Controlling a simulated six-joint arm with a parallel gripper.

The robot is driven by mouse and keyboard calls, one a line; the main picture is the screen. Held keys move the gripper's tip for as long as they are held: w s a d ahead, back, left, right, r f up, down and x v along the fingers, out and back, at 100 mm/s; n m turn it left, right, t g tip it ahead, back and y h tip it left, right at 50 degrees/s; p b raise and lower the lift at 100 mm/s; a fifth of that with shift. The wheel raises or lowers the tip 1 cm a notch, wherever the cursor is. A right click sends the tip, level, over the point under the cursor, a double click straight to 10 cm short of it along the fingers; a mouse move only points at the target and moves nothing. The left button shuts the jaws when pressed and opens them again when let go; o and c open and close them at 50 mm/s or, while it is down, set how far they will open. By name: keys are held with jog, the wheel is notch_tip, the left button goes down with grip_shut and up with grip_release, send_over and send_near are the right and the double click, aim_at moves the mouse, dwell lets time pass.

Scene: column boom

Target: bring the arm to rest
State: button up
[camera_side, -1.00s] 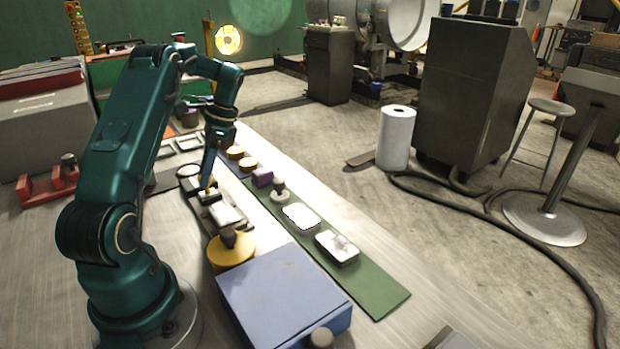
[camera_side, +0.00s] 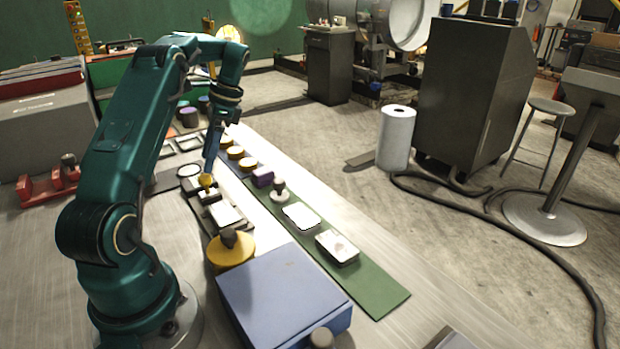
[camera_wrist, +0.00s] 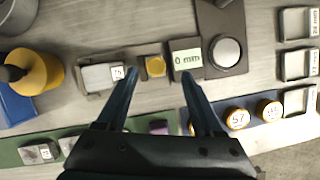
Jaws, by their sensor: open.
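My gripper (camera_side: 208,168) points down over the row of small grey blocks on the bench in the side view. In the wrist view its two fingers (camera_wrist: 160,82) are apart with nothing held between them. A small gold-topped piece (camera_wrist: 155,66) lies just beyond the fingertips, between a block marked "0 mm" (camera_wrist: 186,58) and a pale metal block (camera_wrist: 100,76). The gold piece also shows below the fingertips in the side view (camera_side: 206,181). The fingertips look a little above it.
A yellow round piece with a dark knob (camera_side: 231,252) and a blue box (camera_side: 283,297) stand nearer the camera. A green mat (camera_side: 372,288) holds several small pieces. Gold discs (camera_wrist: 238,118) lie on a blue mat. A red rack (camera_side: 48,183) stands left.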

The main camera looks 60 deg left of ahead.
jog(key=shift+w+r, duration=0.15)
jog(key=shift+r, duration=0.3)
jog(key=shift+d, duration=0.1)
jog(key=w+d+r+m+t+y, duration=0.1)
jog(key=w+d+r+t, duration=0.15)
jog(key=d+r, duration=0.45)
jog(key=w+d+r+m+t+y, duration=0.1)
jog(key=d+r+m+t, duration=0.15)
jog(key=d+r, duration=0.55)
jog(key=s+d+f+n+t+h, duration=0.1)
jog(key=s+d+f+n+t, duration=0.1)
jog(key=d, duration=0.6)
jog(key=s+d+f+n+t+h, duration=0.2)
jog(key=s+d+f+n+t, duration=0.1)
jog(key=s+d+f, duration=0.4)
jog(key=shift+d+n, duration=0.5)
jog(key=shift+n, duration=0.25)
